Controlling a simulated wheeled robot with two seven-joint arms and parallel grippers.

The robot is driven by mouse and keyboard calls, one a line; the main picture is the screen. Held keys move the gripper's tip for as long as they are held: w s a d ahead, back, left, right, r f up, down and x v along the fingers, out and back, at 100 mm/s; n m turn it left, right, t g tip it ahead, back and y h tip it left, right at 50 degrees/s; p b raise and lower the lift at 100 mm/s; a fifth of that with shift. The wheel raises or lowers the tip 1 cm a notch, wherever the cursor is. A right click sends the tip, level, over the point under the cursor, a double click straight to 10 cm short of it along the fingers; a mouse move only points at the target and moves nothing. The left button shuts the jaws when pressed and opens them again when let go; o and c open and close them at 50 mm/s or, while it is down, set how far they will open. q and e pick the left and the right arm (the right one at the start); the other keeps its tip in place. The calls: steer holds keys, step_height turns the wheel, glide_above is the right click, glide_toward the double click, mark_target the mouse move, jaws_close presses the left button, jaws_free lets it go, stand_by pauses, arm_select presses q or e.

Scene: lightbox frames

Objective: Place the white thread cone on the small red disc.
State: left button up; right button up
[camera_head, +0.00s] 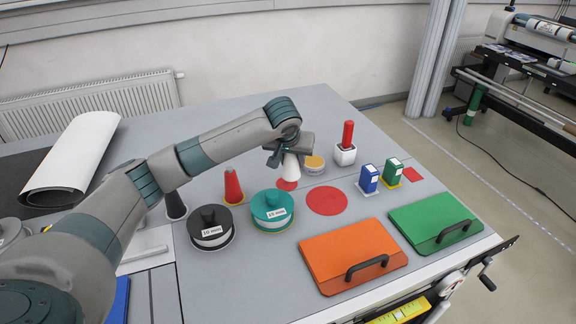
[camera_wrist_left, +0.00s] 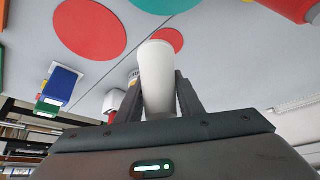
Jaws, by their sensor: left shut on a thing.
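The white thread cone (camera_head: 291,170) is held between the fingers of my left gripper (camera_head: 287,151), which is shut on it. In the left wrist view the cone (camera_wrist_left: 157,75) stands out between the two fingers (camera_wrist_left: 158,100). The small red disc (camera_head: 287,185) lies flat on the grey table, partly hidden behind the cone's lower end. It also shows in the left wrist view (camera_wrist_left: 168,38) past the cone's end. I cannot tell whether the cone touches the disc or hangs just above it. My right gripper is not in view.
A larger red disc (camera_head: 327,201) lies nearer the front. A teal pot (camera_head: 272,211), a black pot (camera_head: 211,228), a red cone (camera_head: 233,187) and a yellow-white tub (camera_head: 314,165) stand close by. Orange (camera_head: 340,250) and green (camera_head: 425,215) boards lie at the front right.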

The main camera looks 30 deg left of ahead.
arm_select(q)
steer(key=w+a+f, duration=0.1)
steer(key=w+a+f+p, duration=0.1)
steer(key=shift+w+a+f, duration=0.15)
steer(key=shift+w+a, duration=0.15)
steer(key=shift+a, duration=0.05)
steer(key=shift+f+p, duration=0.4)
steer(key=shift+f, duration=0.15)
step_height(320, 180, down, 2)
steer(key=shift+f+p, duration=0.1)
steer(key=shift+p, duration=0.4)
steer(key=shift+f, duration=0.35)
